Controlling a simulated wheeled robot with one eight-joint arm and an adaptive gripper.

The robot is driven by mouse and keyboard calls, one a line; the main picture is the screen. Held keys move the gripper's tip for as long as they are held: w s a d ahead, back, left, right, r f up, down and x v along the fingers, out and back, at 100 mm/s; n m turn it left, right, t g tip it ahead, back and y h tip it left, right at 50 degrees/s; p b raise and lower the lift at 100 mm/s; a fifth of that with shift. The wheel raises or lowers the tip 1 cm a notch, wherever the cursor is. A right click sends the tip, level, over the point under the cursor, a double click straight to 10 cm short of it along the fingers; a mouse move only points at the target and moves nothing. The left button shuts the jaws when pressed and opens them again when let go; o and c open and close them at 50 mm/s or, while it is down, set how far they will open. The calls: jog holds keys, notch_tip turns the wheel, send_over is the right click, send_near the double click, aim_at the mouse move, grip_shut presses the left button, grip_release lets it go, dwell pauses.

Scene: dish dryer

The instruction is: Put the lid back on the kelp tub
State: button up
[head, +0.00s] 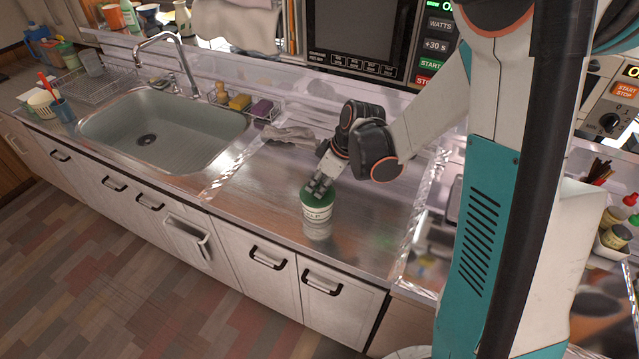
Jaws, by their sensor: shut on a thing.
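The kelp tub (316,217) is a white tub with dark print, upright on the steel counter right of the sink. A green lid (312,199) sits at its top, level as far as I can see. I cannot tell whether it is fully seated or a little above the rim. My gripper (319,186) comes down from above and is shut on the green lid. Its fingers hide part of the lid's top.
A crumpled grey cloth (290,136) lies on the counter behind. A microwave (365,45) is at the back. The counter's front edge (290,245) is close to the tub. Bare counter lies right of the tub.

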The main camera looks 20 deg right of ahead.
dwell(0.3)
jog(key=o, duration=0.9)
jog(key=shift+c, duration=0.2)
jog(key=o, duration=0.5)
jog(key=shift+r, duration=0.15)
jog(key=shift+r+p, duration=2.5)
jog(key=shift+r, duration=0.9)
